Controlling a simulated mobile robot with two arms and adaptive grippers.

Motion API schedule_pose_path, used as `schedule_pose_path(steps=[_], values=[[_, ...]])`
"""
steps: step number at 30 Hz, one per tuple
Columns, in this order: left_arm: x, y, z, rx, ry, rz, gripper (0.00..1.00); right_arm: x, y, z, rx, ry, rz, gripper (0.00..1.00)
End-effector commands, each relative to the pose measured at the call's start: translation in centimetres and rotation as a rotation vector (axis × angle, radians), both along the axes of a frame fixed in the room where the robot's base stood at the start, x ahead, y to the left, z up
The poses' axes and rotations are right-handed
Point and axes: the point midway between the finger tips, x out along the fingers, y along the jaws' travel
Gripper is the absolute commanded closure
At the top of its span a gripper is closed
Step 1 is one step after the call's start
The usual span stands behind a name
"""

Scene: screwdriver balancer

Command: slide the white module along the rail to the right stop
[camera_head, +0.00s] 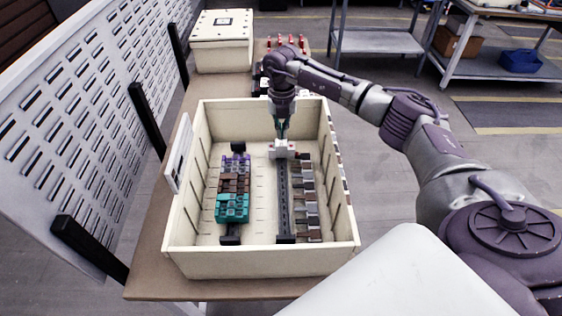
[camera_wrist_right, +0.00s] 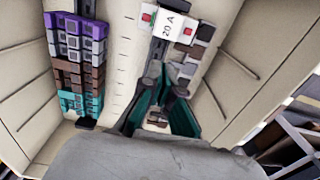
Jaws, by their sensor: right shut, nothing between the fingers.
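The white module (camera_head: 284,149) sits on the dark rail (camera_head: 284,200) near its far end, inside the cream box. In the right wrist view the white module (camera_wrist_right: 172,24) shows a "20 A" label and red marks at its corners. My right gripper (camera_head: 281,130) is pointed down at the module, with its fingers shut and nothing between them. In the right wrist view the teal fingers (camera_wrist_right: 160,82) are close to the module; I cannot tell whether they touch it. A dark end block (camera_head: 286,238) is at the rail's near end. The far end is hidden. My left gripper is out of view.
A second rail with purple, brown and teal modules (camera_head: 233,188) runs to the left. Small grey and brown blocks (camera_head: 309,200) line the right side of the rail. A closed cream case (camera_head: 222,50) stands behind the box.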

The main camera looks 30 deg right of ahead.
Motion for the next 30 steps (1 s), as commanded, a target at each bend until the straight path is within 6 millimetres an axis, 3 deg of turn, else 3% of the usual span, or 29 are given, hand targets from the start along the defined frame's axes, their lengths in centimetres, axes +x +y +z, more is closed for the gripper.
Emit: schedule_pose_path(steps=[1, 24, 30], values=[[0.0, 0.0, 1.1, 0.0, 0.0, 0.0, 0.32, 0.0, 0.0, 1.3, -0.001, -0.001, 0.0, 1.0], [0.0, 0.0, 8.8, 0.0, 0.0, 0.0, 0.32, -0.4, 0.3, 12.0, 0.0, 0.0, 0.0, 1.0], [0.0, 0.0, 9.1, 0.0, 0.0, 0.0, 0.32, -0.5, 0.3, 12.5, 0.0, 0.001, 0.0, 1.0]])
